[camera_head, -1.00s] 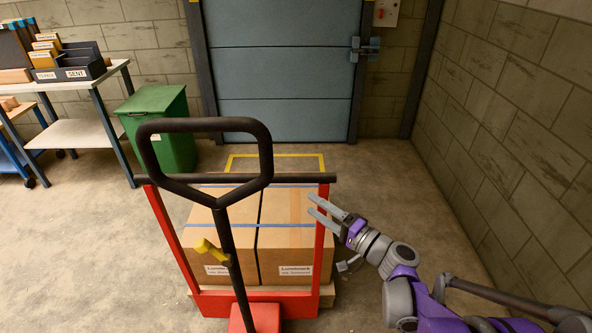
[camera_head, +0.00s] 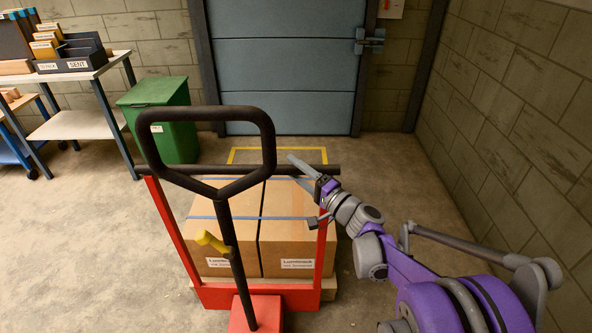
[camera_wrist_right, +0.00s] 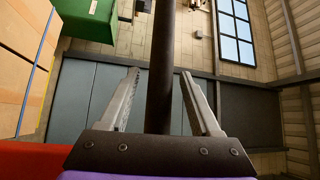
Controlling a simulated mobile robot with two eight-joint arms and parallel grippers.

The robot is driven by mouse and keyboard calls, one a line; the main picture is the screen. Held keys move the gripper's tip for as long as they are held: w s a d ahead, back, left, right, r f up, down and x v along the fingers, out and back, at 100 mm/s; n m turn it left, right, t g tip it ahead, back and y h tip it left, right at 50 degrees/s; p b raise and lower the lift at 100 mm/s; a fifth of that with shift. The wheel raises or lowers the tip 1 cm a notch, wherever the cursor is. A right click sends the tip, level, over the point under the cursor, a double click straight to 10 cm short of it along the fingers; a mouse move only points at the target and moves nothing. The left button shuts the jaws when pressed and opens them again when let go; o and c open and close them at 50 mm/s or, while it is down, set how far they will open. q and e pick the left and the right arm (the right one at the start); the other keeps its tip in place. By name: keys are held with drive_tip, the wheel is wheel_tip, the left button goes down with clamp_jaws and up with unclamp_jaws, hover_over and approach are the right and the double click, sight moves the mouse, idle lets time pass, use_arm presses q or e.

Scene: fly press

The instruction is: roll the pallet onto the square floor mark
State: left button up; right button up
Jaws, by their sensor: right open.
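The pallet (camera_head: 329,288) is light wood, carries strapped cardboard boxes (camera_head: 288,232) and sits on a red pallet truck (camera_head: 217,297). The truck has a black looped tiller (camera_head: 226,245) and a dark horizontal push bar (camera_head: 225,170). The square floor mark (camera_head: 277,149) is a yellow outline beyond the boxes, partly hidden by the load. My right gripper (camera_head: 297,168) is open at the bar's right end. In the right wrist view, the dark bar (camera_wrist_right: 161,55) runs between my spread fingers (camera_wrist_right: 160,73); contact cannot be told. My left gripper is not in view.
A green bin (camera_head: 170,105) stands left of the mark, with a shelf table (camera_head: 85,120) farther left. A blue door (camera_head: 283,70) is behind the mark. A block wall (camera_head: 510,120) bounds the right side. Floor left of the truck is clear.

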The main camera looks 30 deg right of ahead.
clamp_jaws()
idle(0.3)
idle(1.2)
